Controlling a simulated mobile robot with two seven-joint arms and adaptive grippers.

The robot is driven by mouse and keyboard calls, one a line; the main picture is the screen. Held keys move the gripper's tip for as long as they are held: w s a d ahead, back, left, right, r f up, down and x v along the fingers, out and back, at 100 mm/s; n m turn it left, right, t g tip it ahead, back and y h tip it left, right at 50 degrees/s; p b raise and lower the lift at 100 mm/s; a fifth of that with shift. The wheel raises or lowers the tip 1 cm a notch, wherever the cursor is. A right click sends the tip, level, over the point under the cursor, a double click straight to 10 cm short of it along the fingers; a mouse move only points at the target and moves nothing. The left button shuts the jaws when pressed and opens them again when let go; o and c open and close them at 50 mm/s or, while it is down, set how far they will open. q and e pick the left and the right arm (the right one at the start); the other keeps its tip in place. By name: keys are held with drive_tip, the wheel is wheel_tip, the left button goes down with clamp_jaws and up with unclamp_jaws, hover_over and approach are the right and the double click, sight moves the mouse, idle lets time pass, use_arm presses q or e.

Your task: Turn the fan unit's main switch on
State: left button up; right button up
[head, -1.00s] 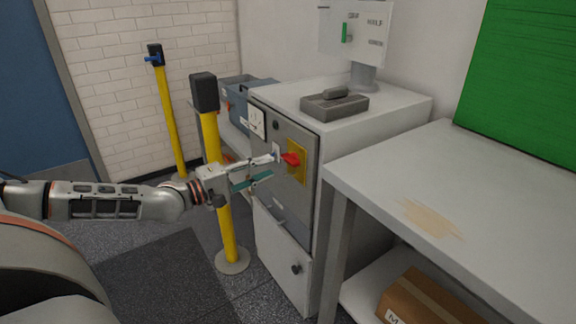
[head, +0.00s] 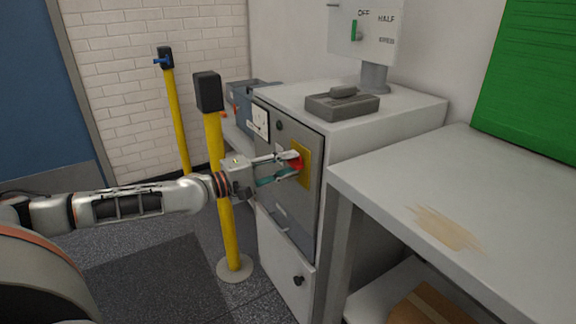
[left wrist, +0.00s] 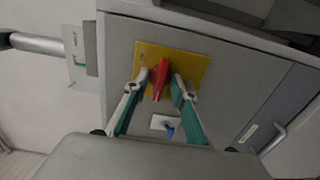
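The red rotary handle (head: 297,161) sits on a yellow plate (head: 305,175) on the grey front panel of the cabinet (head: 292,208). My left gripper (head: 295,165) is at this handle, with one finger above it and one below in the head view. In the left wrist view the red handle (left wrist: 161,79) stands between the two fingertips (left wrist: 160,85), tilted slightly off vertical. Small gaps seem to show on both sides of it, so the fingers look open around it. A small blue switch (left wrist: 169,131) on a white plate shows beside the yellow plate. My right gripper is not in view.
A yellow post (head: 222,190) stands close by my left wrist. A grey table (head: 430,185) is at the right of the cabinet. A grey device (head: 342,105) lies on the cabinet top, below a panel (head: 372,28) marked OFF and HALF with a green lever.

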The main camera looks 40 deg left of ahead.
use_arm(q)
clamp_jaws()
